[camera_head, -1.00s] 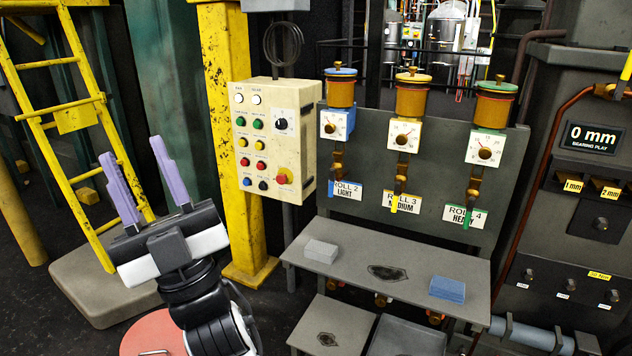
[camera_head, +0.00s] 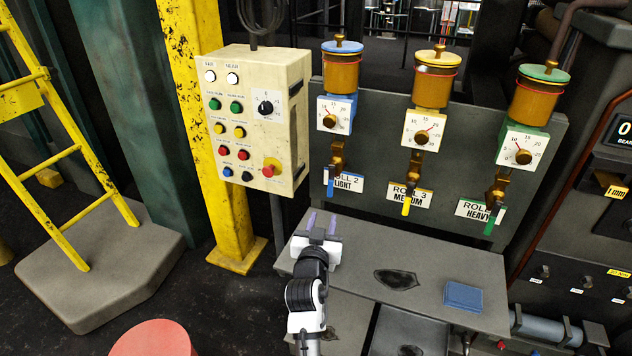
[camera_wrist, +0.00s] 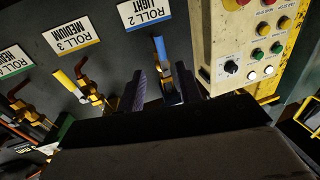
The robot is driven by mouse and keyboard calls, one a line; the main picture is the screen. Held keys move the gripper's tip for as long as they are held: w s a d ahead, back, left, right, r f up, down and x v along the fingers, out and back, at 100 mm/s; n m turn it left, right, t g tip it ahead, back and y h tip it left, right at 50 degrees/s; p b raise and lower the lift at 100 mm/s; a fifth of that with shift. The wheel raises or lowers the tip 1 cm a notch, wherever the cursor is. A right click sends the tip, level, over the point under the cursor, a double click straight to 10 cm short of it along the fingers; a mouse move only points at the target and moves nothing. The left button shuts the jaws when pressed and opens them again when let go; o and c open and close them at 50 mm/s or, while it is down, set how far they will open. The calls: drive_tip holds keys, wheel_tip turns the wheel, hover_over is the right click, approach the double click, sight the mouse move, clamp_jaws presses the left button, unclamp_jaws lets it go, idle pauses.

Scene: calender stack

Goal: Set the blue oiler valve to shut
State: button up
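The blue oiler (camera_head: 340,75) is the leftmost of three on the grey panel, with a blue lid and a white dial above the label ROLL 2 LIGHT. Its brass valve (camera_head: 337,155) has a blue lever (camera_head: 330,187) that hangs straight down. My gripper (camera_head: 323,222) is open below and in front of this lever, its purple fingers pointing up toward the panel. In the wrist view, which is upside down, the blue lever (camera_wrist: 160,48) appears between the two fingers, beyond their tips. I cannot see any contact.
Yellow-handled (camera_head: 406,205) and green-handled (camera_head: 494,220) valves hang to the right. A cream button box (camera_head: 258,120) stands close on the left. Below is a grey shelf (camera_head: 430,255) with a blue block (camera_head: 463,296); the grey block is not visible now.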

sight(330, 191)
drive_tip(key=w+p, duration=0.1)
drive_tip(key=w, duration=0.3)
drive_tip(key=w+d, duration=0.1)
drive_tip(key=w, duration=0.3)
drive_tip(key=w+p, duration=0.1)
drive_tip(key=w, duration=0.4)
drive_tip(key=shift+w+d+r+p, duration=0.1)
drive_tip(key=shift+d+r+p, duration=0.05)
drive_tip(key=shift+d+p, duration=0.2)
clamp_jaws()
